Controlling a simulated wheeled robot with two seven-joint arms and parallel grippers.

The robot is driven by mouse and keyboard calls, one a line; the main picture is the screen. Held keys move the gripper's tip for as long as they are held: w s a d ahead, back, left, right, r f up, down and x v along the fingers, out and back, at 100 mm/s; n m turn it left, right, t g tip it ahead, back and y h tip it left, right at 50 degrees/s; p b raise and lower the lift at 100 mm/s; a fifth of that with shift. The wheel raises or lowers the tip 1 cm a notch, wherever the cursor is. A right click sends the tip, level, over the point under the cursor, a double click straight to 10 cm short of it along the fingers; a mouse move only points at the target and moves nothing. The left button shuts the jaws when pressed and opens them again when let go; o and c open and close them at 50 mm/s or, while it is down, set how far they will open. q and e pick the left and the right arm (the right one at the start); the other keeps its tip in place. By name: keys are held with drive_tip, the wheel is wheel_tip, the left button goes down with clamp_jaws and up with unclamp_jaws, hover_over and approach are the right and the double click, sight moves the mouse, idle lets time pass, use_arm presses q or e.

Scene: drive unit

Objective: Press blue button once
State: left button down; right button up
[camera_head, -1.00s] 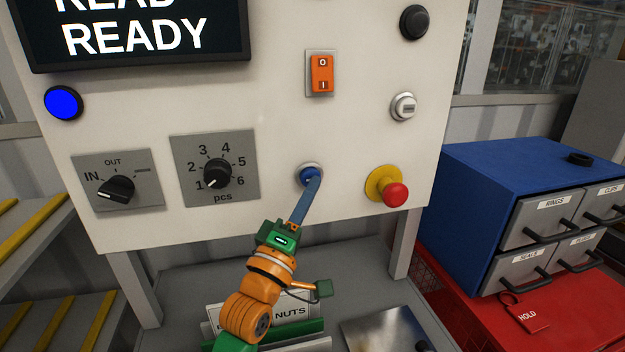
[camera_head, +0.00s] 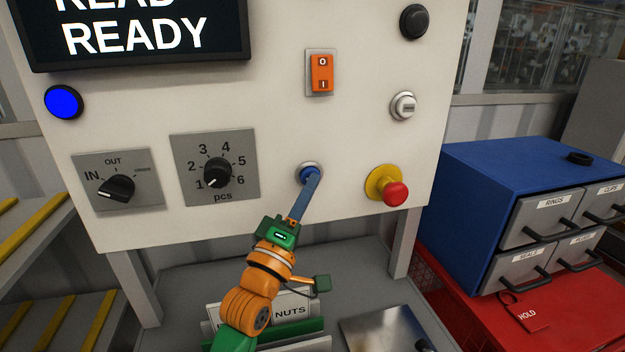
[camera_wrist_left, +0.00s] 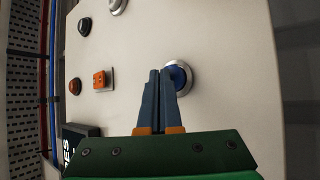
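The blue button (camera_head: 308,175) with a silver ring sits low on the white panel, right of the pcs dial. It also shows in the left wrist view (camera_wrist_left: 180,77), partly behind my fingers. My left gripper (camera_head: 313,178) has its blue fingers together, with nothing seen between them. Its tips are at the button's face in the head view; whether they touch it I cannot tell. The fingers also show closed in the left wrist view (camera_wrist_left: 160,75). A round blue lamp (camera_head: 63,103) is lit at the panel's left. My right gripper is not in view.
On the panel (camera_head: 280,130) are a red mushroom knob (camera_head: 395,194) on a yellow base, an orange rocker switch (camera_head: 322,72), an IN/OUT selector (camera_head: 117,188) and a pcs dial (camera_head: 217,172). The screen (camera_head: 140,35) reads READY. A blue drawer cabinet (camera_head: 475,210) stands at right.

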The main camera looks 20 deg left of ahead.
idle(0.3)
use_arm(q)
drive_tip(key=shift+s+d+p, duration=0.4)
drive_tip(key=shift+s+d, duration=0.05)
drive_tip(key=shift+s, duration=0.25)
drive_tip(key=s+d, duration=0.1)
drive_tip(key=s+d+p, duration=0.1)
drive_tip(key=s, duration=0.1)
drive_tip(key=s+d, duration=0.1)
drive_tip(key=s, duration=0.1)
drive_tip(key=shift+d+p, duration=0.15)
drive_tip(key=shift+p, duration=0.25)
drive_tip(key=shift+w, duration=0.1)
